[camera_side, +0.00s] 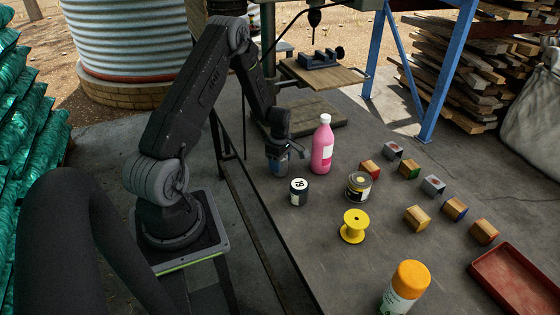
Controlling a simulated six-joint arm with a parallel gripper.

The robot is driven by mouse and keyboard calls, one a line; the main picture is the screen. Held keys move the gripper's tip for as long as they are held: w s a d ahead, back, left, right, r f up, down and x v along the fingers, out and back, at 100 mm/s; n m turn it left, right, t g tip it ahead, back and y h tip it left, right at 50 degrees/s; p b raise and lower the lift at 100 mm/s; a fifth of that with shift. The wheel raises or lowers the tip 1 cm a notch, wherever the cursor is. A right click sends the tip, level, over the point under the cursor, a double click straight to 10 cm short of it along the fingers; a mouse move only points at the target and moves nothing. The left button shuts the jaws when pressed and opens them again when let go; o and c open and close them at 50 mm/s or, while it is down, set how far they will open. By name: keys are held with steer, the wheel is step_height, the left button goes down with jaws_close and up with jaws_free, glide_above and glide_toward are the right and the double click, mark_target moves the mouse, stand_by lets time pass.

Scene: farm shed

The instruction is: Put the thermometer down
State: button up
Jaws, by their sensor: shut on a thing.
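My gripper (278,160) points down over the left edge of the bench (335,240), left of a pink bottle. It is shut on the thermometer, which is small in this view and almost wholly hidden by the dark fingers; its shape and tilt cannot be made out. I cannot tell whether its lower end touches the bench top. No other thermometer shows on the bench.
Close by stand the pink bottle (322,146), a dark jar (299,192) and a tin (358,188). A yellow spool (353,227), several blocks (417,218), an orange-capped can (406,285) and a red tray (515,280) lie further right. Bare bench lies before the jar.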

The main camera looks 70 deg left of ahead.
steer(key=o, duration=1)
steer(key=shift+c, duration=0.2)
step_height(320, 180, up, 12)
steer(key=shift+f, duration=0.1)
steer(key=d+r+m+t+y, duration=0.1)
steer(key=d+r+m+t, duration=0.1)
steer(key=d+r+m, duration=1.1)
steer(key=s+d+r+m+t, duration=0.1)
steer(key=s+d+r+m, duration=0.4)
steer(key=s+d+m, duration=0.1)
steer(key=s+d+r+m+t+h, duration=0.1)
steer(key=s+d+r+m+t, duration=0.1)
steer(key=s+d+r+m, duration=0.3)
steer(key=s+d, duration=0.4)
steer(key=d, duration=0.2)
steer(key=shift+r+m+t, duration=0.15)
steer(key=shift+m+t, duration=0.15)
steer(key=shift+m, duration=0.1)
steer(key=shift+s, duration=0.1)
